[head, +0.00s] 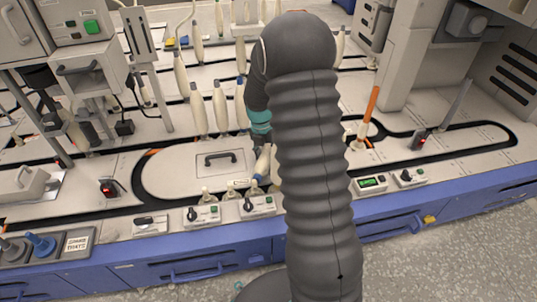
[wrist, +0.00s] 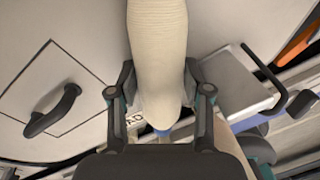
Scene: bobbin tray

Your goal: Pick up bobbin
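A cream, thread-wound bobbin (wrist: 158,55) with a blue tip lies between the two fingers of my gripper (wrist: 159,85) in the wrist view. The finger pads press against its sides, and its wide body runs up out of the picture. In the head view my arm hides most of my gripper. The bobbin (head: 262,162) shows tilted just left of the arm, above the front part of the bench near the switch boxes.
Several other bobbins (head: 220,105) stand upright behind on the bench. A flat panel with a black handle (head: 220,159) lies to the left. Switch boxes (head: 202,213) line the front edge. An orange rod (head: 371,108) stands to the right.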

